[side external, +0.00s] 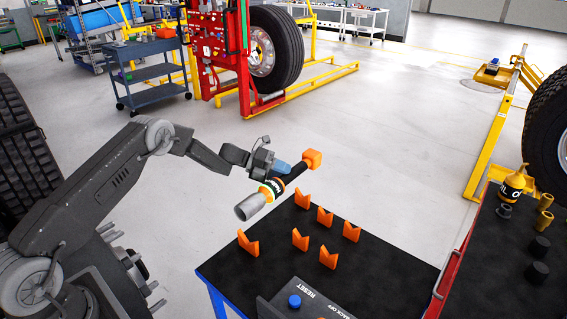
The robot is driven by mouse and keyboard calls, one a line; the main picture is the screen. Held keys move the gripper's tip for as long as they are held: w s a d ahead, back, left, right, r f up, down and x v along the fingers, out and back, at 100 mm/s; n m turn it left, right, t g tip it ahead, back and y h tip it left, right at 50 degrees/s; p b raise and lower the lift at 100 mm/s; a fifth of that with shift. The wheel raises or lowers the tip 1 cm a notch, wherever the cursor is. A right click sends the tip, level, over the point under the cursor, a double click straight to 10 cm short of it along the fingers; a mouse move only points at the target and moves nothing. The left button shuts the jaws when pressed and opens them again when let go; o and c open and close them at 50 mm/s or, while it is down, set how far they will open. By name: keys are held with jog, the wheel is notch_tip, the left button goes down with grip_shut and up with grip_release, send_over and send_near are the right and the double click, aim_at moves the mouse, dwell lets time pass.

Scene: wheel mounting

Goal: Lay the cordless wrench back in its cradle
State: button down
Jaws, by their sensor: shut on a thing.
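The cordless wrench (271,189) has a grey socket end, a black grip and an orange block at its far end. My gripper (283,170) is shut on it around the grip and holds it tilted in the air, socket end lower left. The wrench appears above the left back edge of the black-topped table. Several orange V-shaped supports stand on that table, including one at the left front (248,243) and one at the back (302,199). They are empty. I cannot tell which of them form the wrench's cradle. The fingertips are partly hidden.
The black-topped table (385,268) has a control box (305,300) with a blue button at its front. At right, a dark bench (500,255) holds a yellow-and-black tool (512,184) and black cylinders. A red wheel stand (213,45) and a blue-grey cart (150,72) stand behind.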

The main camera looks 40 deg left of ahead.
jog(key=shift+s+a+f+g+h, duration=0.1)
jog(key=shift+a+f+g+h, duration=0.2)
jog(key=shift+f+h, duration=0.15)
jog(key=shift+f, duration=0.1)
notch_tip(320, 180, down, 7)
dwell(1.0)
dwell(1.0)
jog(key=shift+f, duration=1.45)
jog(key=c, duration=0.7)
grip_release()
jog(key=shift+f, duration=0.1)
jog(key=shift+c, duration=0.2)
jog(key=shift+o, duration=0.4)
jog(key=shift+s+d+f, duration=0.1)
jog(key=shift+s+f, duration=0.1)
jog(key=shift+f, duration=0.1)
jog(key=v, duration=1.4)
jog(key=shift+r, duration=0.3)
